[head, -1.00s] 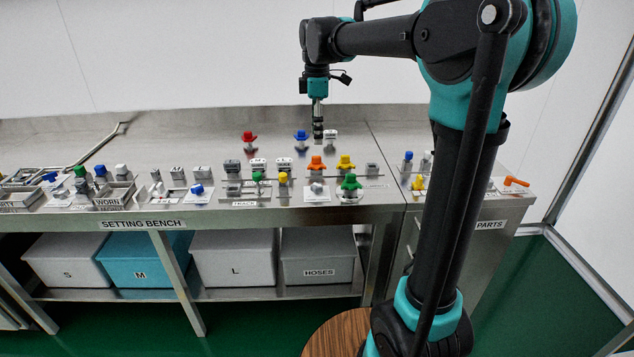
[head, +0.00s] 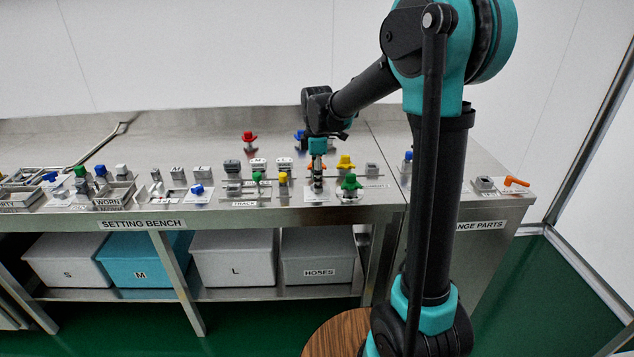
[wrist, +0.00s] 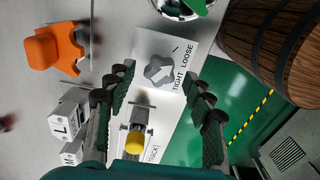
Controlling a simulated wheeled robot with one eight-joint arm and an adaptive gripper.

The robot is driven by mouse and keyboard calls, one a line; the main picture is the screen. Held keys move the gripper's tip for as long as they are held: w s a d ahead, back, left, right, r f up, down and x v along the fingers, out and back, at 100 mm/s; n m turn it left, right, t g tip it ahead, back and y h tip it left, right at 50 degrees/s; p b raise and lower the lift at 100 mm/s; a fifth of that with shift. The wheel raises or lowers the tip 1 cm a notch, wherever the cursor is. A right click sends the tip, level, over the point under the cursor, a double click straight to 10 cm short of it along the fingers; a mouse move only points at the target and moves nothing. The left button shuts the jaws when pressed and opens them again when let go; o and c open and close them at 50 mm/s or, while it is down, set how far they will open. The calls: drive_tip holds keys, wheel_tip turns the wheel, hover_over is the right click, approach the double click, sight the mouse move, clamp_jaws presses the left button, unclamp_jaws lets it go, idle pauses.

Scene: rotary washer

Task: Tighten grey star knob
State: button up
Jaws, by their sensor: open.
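The grey star knob (wrist: 160,73) sits on a white plate (wrist: 178,52) printed TIGHT and LOOSE in the wrist view. My gripper (wrist: 161,82) is open, with one finger on each side of the knob in that view and visible gaps to both. I cannot tell whether the fingertips are down at the knob's height. In the head view my gripper (head: 317,182) points down over the white plate (head: 318,197) near the bench's front edge, and hides the knob.
A green knob (head: 350,183) stands close on the right, with yellow (head: 346,161) and orange ones behind. A yellow-topped part (wrist: 135,142) and an orange knob (wrist: 53,50) are close in the wrist view. A wooden barrel (wrist: 270,45) stands beyond the bench edge.

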drive_tip(key=shift+f, duration=0.6)
drive_tip(key=c, duration=1.1)
drive_tip(key=shift+c, duration=0.2)
